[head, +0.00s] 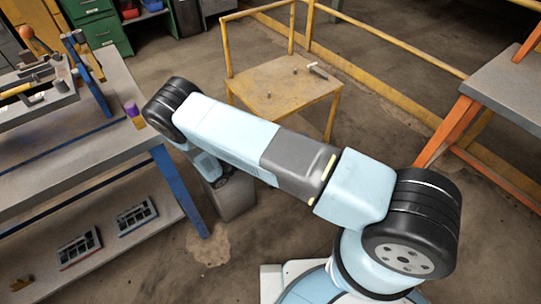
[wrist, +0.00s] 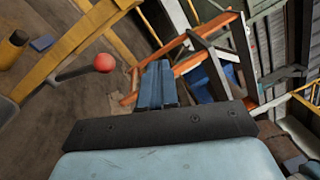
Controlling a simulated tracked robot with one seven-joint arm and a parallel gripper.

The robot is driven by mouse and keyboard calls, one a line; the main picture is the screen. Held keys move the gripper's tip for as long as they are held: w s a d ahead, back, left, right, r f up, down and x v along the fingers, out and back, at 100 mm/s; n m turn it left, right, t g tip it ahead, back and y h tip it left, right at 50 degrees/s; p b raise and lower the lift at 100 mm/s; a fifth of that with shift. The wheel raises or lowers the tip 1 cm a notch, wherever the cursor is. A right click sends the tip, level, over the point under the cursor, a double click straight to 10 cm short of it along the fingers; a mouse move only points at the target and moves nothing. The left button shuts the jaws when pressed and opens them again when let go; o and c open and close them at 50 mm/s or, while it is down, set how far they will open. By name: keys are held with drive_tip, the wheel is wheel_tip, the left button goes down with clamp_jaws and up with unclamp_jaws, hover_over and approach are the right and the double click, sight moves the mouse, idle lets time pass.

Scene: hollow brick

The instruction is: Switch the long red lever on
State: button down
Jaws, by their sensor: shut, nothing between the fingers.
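In the wrist view a lever with a round red knob (wrist: 104,62) on a dark grey rod (wrist: 76,72) stands left of my gripper. The rod runs from a yellow bar at the left. My gripper (wrist: 158,66) has its blue fingers together, with nothing between them; the knob is apart from them. In the head view an orange-red knob (head: 26,32) shows at the upper left, above the workbench; I cannot tell whether it is the same one.
A grey workbench (head: 75,150) with blue legs stands at the left, carrying a metal fixture (head: 35,85) and a purple-topped object (head: 132,110). A yellow table (head: 285,88) with small items stands at the back. An orange-legged table (head: 510,90) is at the right.

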drive_tip(key=s+f+n+t+y, duration=0.3)
drive_tip(key=f+n, duration=0.3)
drive_tip(key=f, duration=0.2)
drive_tip(key=s+f+n+t+y, duration=0.3)
drive_tip(key=f+n+t+y, duration=0.1)
drive_tip(key=f+n, duration=0.3)
drive_tip(key=shift+s+a+f+t, duration=0.3)
drive_tip(key=shift+a+f+t, duration=0.05)
drive_tip(key=shift+f+t, duration=0.6)
drive_tip(key=shift+w, duration=0.1)
drive_tip(key=x, duration=1.4)
drive_tip(key=shift+a, duration=0.1)
drive_tip(key=shift+a, duration=0.1)
